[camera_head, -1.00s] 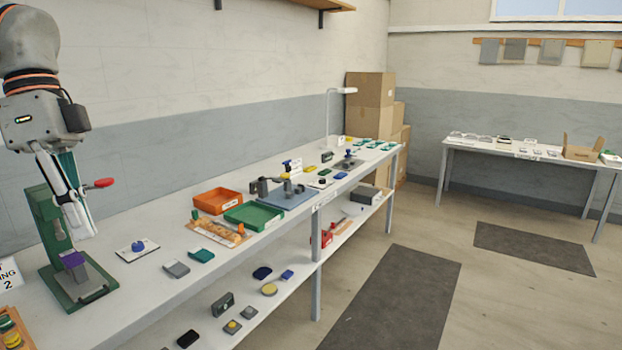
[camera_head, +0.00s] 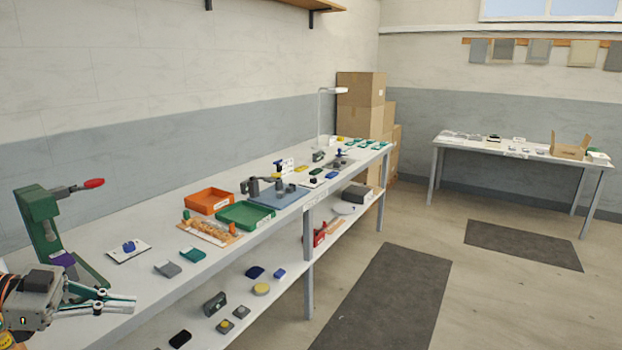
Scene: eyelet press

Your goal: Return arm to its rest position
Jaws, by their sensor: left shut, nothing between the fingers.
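My left gripper (camera_head: 128,304) is at the lower left, in front of the bench edge, its fingers pointing right and shut with nothing between them. My left arm shows only at the left border, cut off by the frame. The green eyelet press (camera_head: 42,228) with its red-tipped lever (camera_head: 92,184) stands on the bench behind the gripper. A purple piece (camera_head: 63,260) is at the press's lower part. The gripper hides part of the press base and bench front. My right gripper is not in view.
The long bench (camera_head: 158,284) holds a white card with a blue knob (camera_head: 128,249), an orange tray (camera_head: 209,201), a green tray (camera_head: 245,215) and a blue mat (camera_head: 280,197). Small parts lie on its lower shelf (camera_head: 290,294). Floor to the right is clear around a dark mat (camera_head: 386,300).

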